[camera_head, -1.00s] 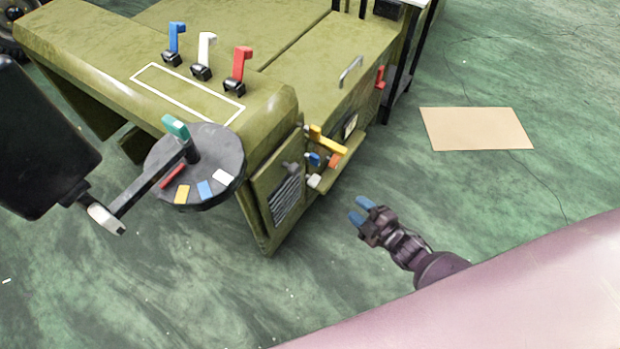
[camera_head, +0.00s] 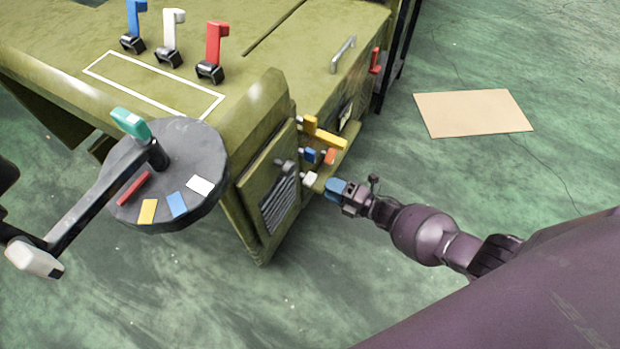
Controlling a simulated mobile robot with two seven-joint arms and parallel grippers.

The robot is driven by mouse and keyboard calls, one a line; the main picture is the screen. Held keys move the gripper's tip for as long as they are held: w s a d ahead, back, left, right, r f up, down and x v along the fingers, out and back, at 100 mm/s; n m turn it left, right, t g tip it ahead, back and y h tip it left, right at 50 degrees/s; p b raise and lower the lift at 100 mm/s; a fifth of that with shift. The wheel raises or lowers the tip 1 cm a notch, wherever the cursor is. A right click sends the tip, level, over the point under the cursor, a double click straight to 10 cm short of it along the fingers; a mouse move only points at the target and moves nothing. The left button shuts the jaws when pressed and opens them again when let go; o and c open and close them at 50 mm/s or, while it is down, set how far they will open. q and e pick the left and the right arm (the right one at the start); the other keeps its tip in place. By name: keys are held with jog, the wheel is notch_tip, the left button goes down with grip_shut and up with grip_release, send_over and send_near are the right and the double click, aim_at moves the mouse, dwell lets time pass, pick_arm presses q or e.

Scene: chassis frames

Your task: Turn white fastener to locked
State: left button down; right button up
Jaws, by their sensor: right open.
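The white fastener (camera_head: 310,178) is a small white block at the low end of the recess in the olive chassis's side. Blue (camera_head: 310,155), orange (camera_head: 329,157) and yellow (camera_head: 322,134) fasteners sit above it. My right gripper (camera_head: 334,188), with blue fingertips, is open just right of the white fastener and very close to it; I cannot tell whether they touch. Its fingers point left toward the recess. The white fastener's exact turn is too small to read. My left gripper is not in view.
A dark disc (camera_head: 205,160) with coloured patches and a crank stands left of a hinged slatted panel (camera_head: 282,200). Blue, white (camera_head: 172,38) and red levers stand on top of the chassis. A tan sheet (camera_head: 473,112) lies on the green floor; the floor around it is clear.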

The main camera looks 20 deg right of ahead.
aim_at(311, 178)
jog(key=x, duration=0.5)
jog(key=shift+w+a+f+b, duration=0.1)
jog(key=shift+a+f+b, duration=0.05)
jog(key=shift+b, duration=0.2)
jog(key=shift+x, duration=0.9)
grip_shut()
